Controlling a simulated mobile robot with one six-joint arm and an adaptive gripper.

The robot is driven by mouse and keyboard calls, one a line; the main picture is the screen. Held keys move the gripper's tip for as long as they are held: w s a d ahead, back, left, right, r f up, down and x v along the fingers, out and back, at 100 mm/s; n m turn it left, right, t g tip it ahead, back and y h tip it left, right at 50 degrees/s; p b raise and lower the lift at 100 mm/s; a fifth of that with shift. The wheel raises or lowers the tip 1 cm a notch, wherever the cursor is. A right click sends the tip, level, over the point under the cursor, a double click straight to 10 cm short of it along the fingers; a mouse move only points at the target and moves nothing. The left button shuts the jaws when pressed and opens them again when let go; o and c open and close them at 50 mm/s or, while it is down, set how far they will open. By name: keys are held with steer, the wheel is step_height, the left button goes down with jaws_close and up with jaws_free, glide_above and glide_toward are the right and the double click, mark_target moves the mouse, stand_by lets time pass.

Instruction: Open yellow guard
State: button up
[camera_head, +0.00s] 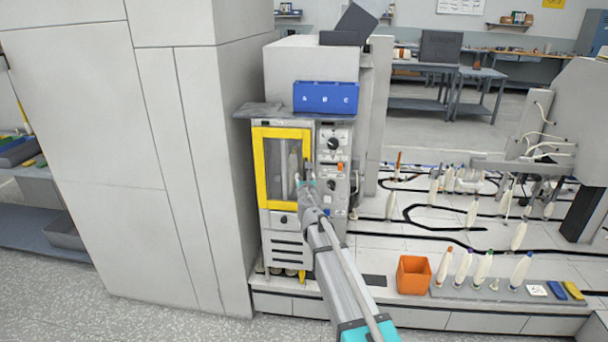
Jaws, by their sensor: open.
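The yellow guard (261,170) is a yellow-framed door with a clear pane on the front of a grey machine (286,246). It appears closed, flush with the machine front. Pale upright shapes show dimly behind the pane. My gripper (303,180) is at the right edge of the guard, close to the frame's right side. Whether the fingers touch the frame or a handle there cannot be told. My arm comes up from the lower right and hides part of the machine's lower front.
A control panel with knobs (333,144) is just right of the guard. A blue bin (326,97) sits on top of the machine. A tall grey cabinet (110,150) stands close on the left. An orange box (413,275) and several bobbins (483,268) are on the bench at right.

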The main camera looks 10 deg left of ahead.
steer(key=shift+w+a, duration=0.15)
steer(key=shift+w, duration=0.6)
steer(key=shift+w+a, duration=0.1)
steer(key=shift+w, duration=0.6)
jaws_close()
